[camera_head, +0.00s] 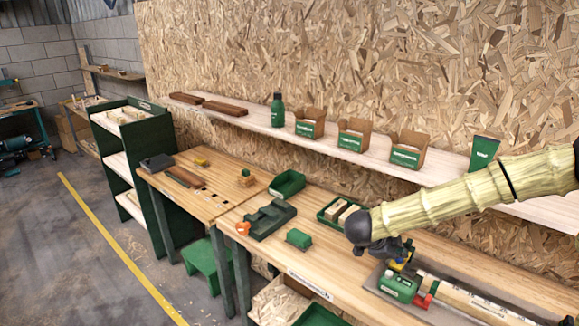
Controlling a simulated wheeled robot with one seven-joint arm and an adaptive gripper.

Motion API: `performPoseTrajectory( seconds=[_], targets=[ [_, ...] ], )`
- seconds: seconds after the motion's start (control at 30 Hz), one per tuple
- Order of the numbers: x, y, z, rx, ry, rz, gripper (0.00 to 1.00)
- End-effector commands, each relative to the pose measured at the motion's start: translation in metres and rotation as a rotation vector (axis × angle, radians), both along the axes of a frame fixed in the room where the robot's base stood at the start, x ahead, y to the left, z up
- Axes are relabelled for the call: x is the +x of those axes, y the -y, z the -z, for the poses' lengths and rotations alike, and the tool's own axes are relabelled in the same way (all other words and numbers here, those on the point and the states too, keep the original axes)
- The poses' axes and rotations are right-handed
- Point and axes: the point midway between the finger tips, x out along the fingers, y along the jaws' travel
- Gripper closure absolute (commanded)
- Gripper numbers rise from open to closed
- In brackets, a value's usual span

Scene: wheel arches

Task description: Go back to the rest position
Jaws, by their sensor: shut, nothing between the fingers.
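My arm reaches in from the right edge over the workbench (330,258). It ends in a dark wrist joint, and my gripper (403,254) shows small and dark just right of and below that joint. The gripper is shut with nothing held. It is over the bench near a green device with a red part (400,287), and I cannot tell how much space lies between them. The fingertips are hard to make out.
A green tray with blocks (333,213), a green bin (287,184) and a dark green holder (268,219) stand on the bench left of my wrist. A wall shelf (250,121) carries cartons and bottles behind. The floor at left is open.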

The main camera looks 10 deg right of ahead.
Motion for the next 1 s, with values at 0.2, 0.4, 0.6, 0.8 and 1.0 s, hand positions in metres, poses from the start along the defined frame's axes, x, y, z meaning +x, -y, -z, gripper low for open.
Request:
performPoseTrajectory(
  seconds=[0.2,0.4,0.6,0.8,1.0],
  targets=[
    [-0.004,-0.033,0.042,-0.039,-0.035,-0.200,1.00],
    [-0.023,-0.084,0.104,-0.067,-0.111,-0.511,1.00],
    [-0.062,-0.129,0.160,-0.060,-0.212,-0.802,1.00],
    [-0.119,-0.167,0.210,-0.026,-0.340,-1.087,1.00],
    [-0.200,-0.196,0.253,0.041,-0.507,-1.385,1.00]
  ],
)
